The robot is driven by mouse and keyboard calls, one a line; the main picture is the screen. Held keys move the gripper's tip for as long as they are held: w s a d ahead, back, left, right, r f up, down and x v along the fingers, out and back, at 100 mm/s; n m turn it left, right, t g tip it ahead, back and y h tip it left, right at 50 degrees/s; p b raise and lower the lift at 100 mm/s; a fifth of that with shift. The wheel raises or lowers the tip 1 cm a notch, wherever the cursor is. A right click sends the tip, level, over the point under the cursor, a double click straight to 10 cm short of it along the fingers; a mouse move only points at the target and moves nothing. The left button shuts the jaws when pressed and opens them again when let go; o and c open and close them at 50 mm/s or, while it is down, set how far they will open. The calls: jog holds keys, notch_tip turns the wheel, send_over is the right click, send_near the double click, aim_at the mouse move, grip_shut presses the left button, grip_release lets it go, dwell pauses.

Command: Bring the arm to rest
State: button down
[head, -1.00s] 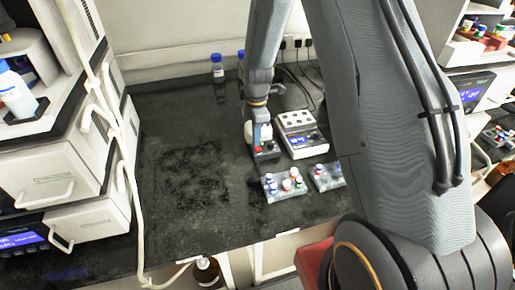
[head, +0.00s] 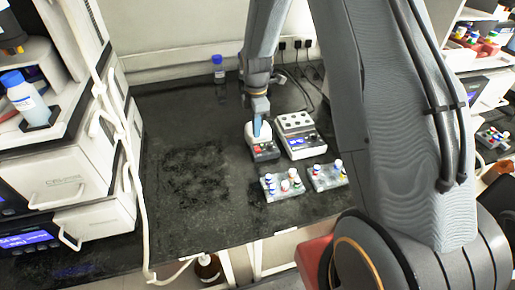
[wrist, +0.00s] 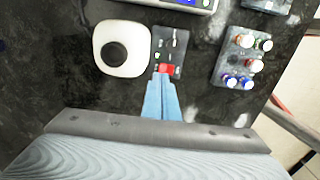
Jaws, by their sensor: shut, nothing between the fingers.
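My gripper (head: 257,134) has blue fingers, which are shut with nothing between them. I cannot tell whether the tips touch the panel.
A white block heater (head: 301,138) stands just right of the device. Two vial racks, a left one (head: 284,196) and a right one (head: 327,187), sit in front. A blue-capped bottle (head: 218,70) stands at the back. The bench's left part (head: 190,180) is clear.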

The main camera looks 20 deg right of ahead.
dwell(0.3)
jog(key=s+r+m, duration=0.3)
jog(key=s+m, duration=0.3)
jog(key=s, duration=0.1)
jog(key=s+r+m+t+b, duration=0.1)
jog(key=s+r+m, duration=0.3)
jog(key=s+m, duration=0.2)
jog(key=s+r+m+b, duration=0.1)
jog(key=s+r+m, duration=0.3)
jog(key=s, duration=0.5)
jog(key=shift+m, duration=1)
jog(key=shift+a, duration=0.15)
